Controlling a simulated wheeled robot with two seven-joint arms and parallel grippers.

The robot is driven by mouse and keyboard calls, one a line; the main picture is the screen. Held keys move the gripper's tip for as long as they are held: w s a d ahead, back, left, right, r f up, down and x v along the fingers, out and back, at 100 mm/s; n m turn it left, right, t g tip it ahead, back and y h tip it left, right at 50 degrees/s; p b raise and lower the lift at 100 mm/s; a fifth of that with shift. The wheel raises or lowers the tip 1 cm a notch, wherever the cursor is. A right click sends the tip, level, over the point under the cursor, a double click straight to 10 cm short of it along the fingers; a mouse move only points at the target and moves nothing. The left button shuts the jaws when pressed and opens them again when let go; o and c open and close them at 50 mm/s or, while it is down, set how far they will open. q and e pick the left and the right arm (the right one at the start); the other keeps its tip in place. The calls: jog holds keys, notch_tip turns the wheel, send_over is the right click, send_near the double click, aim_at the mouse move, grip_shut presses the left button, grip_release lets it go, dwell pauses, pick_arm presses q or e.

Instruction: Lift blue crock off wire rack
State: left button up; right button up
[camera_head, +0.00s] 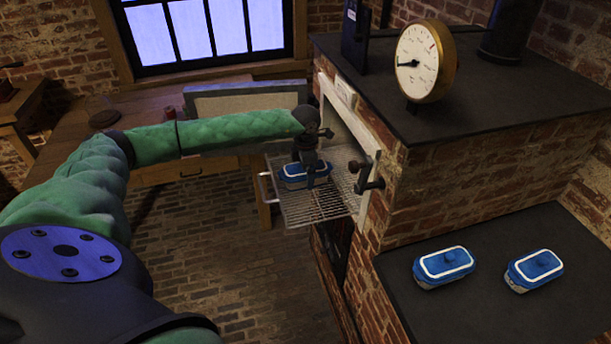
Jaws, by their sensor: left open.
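A blue crock (291,181) with a white rim sits on the wire rack (318,209), which sticks out of an opening in the brick oven. My left arm reaches in from the left, and my left gripper (310,178) is open right over the crock. Its fingers hide part of the lid, and I cannot tell whether they touch it. Two more blue crocks stand on the dark ledge at the lower right, one on the left (444,265) and one on the right (535,268). My right gripper is not in view.
The oven's white door frame (352,130) and a dark latch (367,173) are close to the right of the rack. A round gauge (421,62) stands on the oven top. A wooden table (75,135) is behind my arm. The dark ledge (480,318) has bare room in front of the crocks.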

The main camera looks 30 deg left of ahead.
pick_arm(q)
jog(key=c, duration=1.3)
jog(key=shift+r, duration=0.15)
